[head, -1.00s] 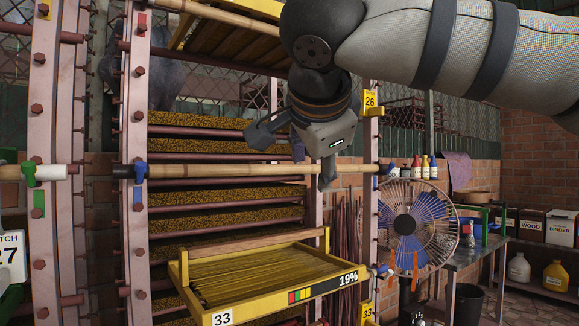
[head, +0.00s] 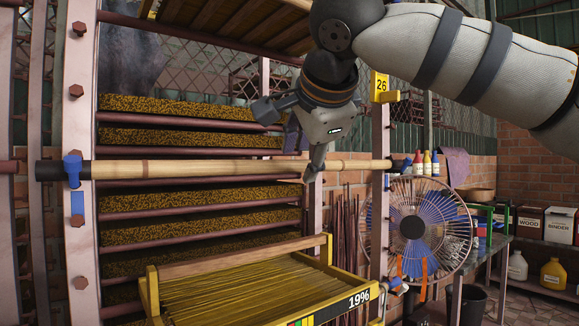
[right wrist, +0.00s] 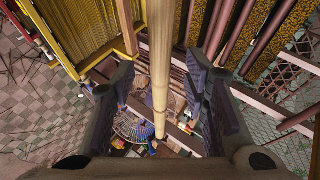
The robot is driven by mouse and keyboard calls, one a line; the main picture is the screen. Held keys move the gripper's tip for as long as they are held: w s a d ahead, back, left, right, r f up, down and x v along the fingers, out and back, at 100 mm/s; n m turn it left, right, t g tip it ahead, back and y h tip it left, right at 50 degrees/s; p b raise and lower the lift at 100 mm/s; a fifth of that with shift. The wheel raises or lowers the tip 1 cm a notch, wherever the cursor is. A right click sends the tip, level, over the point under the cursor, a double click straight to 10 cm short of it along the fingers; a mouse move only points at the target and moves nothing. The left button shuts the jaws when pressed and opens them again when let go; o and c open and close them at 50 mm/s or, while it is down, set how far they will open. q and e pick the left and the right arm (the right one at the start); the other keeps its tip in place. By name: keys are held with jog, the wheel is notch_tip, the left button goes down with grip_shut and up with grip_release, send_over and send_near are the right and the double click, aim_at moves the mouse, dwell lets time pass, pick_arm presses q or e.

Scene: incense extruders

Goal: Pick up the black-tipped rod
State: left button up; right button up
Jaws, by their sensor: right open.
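The black-tipped rod (head: 190,168) is a pale bamboo pole lying level across the front of the rack in the head view. Its left end is black and passes a blue clamp (head: 72,170). Its right end reaches the right post. My right gripper (head: 288,148) is open at the right part of the rod, with one finger crossing in front of it. In the right wrist view, the rod (right wrist: 159,65) runs lengthwise between the open fingers of the right gripper (right wrist: 160,103), with gaps at both sides. My left gripper is not in view.
A yellow tray (head: 255,290) of thin sticks juts out below the rod. Rack shelves (head: 200,205) with speckled fill stand behind it. A fan (head: 418,230) stands right of the right post (head: 379,215). A workbench (head: 490,250) is farther right.

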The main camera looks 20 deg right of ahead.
jog(key=shift+w+f, duration=0.25)
jog(key=shift+w, duration=0.15)
grip_shut()
jog(key=shift+r, duration=0.1)
jog(key=s+d+r, duration=0.1)
jog(key=s+r, duration=1.3)
jog(key=r, duration=0.2)
